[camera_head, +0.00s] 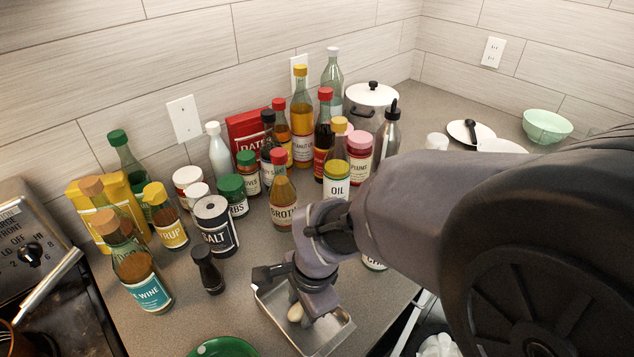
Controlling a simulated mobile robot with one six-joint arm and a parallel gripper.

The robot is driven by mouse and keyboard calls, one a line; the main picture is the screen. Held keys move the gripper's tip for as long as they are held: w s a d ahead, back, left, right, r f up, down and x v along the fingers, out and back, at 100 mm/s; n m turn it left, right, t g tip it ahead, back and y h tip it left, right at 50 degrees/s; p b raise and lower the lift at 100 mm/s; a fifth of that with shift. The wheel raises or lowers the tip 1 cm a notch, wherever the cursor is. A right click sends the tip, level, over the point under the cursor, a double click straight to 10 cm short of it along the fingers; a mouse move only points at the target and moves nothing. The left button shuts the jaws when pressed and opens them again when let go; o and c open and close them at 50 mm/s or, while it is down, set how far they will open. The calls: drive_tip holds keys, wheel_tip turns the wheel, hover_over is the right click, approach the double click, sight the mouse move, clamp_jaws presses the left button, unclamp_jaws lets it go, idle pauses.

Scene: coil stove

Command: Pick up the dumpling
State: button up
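A small pale, cream-coloured piece that looks like the dumpling (295,312) lies in a shallow metal tray (326,337) at the front of the counter. My gripper (302,300) points down over the tray, right at the pale piece, and covers part of it. The fingers are mostly hidden behind the gripper's own body, so I cannot tell whether they are open or touching the piece.
Several bottles and jars crowd the counter behind the tray, including a salt can (216,228) and a small dark shaker (208,271). A green plate (224,347) lies front left. A stove (35,250) stands at left. A pale green bowl (547,126) sits back right.

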drive_tip(key=shift+r, duration=0.1)
drive_tip(key=shift+c, duration=0.3)
clamp_jaws()
